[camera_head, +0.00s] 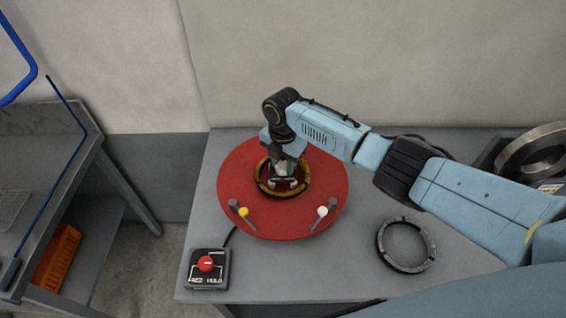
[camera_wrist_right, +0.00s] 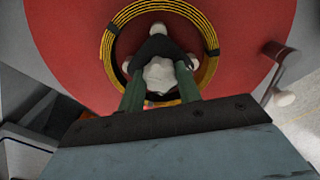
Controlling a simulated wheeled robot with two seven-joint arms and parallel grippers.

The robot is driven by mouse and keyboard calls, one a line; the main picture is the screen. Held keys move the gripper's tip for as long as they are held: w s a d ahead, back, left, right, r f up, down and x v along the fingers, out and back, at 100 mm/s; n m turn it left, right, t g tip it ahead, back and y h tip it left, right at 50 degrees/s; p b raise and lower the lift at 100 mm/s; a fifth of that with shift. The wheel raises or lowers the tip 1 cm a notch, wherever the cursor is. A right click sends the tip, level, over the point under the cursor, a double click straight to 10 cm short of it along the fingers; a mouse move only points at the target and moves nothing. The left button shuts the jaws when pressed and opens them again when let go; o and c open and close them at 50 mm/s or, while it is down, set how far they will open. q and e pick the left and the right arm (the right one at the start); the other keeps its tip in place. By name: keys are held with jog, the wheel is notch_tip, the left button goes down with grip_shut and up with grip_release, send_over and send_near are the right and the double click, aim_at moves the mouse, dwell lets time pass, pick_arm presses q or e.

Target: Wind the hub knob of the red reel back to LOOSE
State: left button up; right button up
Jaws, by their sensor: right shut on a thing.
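The red reel (camera_head: 235,180) is a large red disc on the grey table, and it fills the upper part of the right wrist view (camera_wrist_right: 65,45). A ring of yellow and black coil (camera_head: 261,187) sits around its middle. My right gripper (camera_head: 285,184) reaches down inside that ring. In the right wrist view its fingers (camera_wrist_right: 160,80) are shut on the pale hub knob (camera_wrist_right: 160,72). The knob's markings are hidden, so its setting cannot be read. My left gripper is not in view.
A control box with a red knob (camera_head: 206,264) stands at the table's front left. A yellow-tipped peg (camera_head: 243,212) and a white-tipped peg (camera_head: 322,211) stand on the reel's front. A dark ring (camera_head: 381,247) lies to the right. Metal coils (camera_head: 508,166) are at the far right.

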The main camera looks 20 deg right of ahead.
aim_at(283, 165)
jog(key=shift+n, duration=0.5)
jog(key=o, duration=1)
notch_tip(283, 165, up, 14)
jog(key=shift+f+b, duration=0.25)
jog(key=shift+b, duration=0.05)
